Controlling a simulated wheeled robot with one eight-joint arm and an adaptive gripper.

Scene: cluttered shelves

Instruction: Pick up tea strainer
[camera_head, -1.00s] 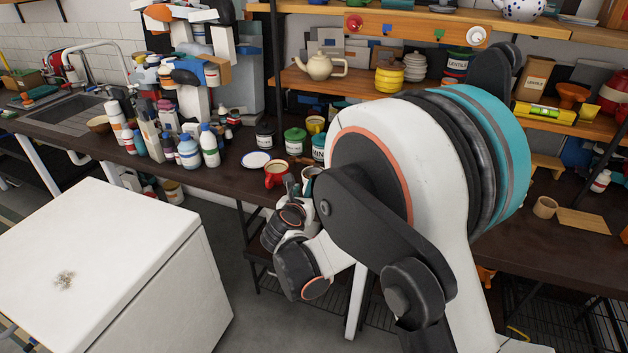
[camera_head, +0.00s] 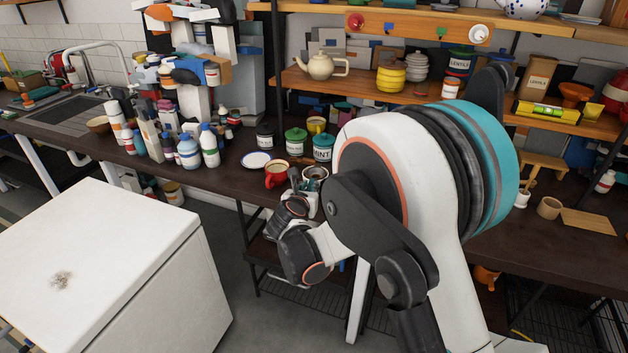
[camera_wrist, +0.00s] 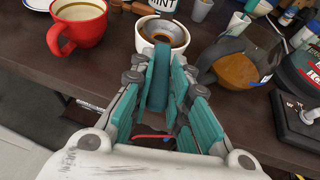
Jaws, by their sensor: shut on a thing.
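A red mug (camera_wrist: 77,24) stands close on the left, and a glass jug with brown contents (camera_wrist: 238,62) close on the right. A MINT jar (camera_head: 322,148) stands behind. Shelves rise above the dark counter (camera_head: 225,177).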

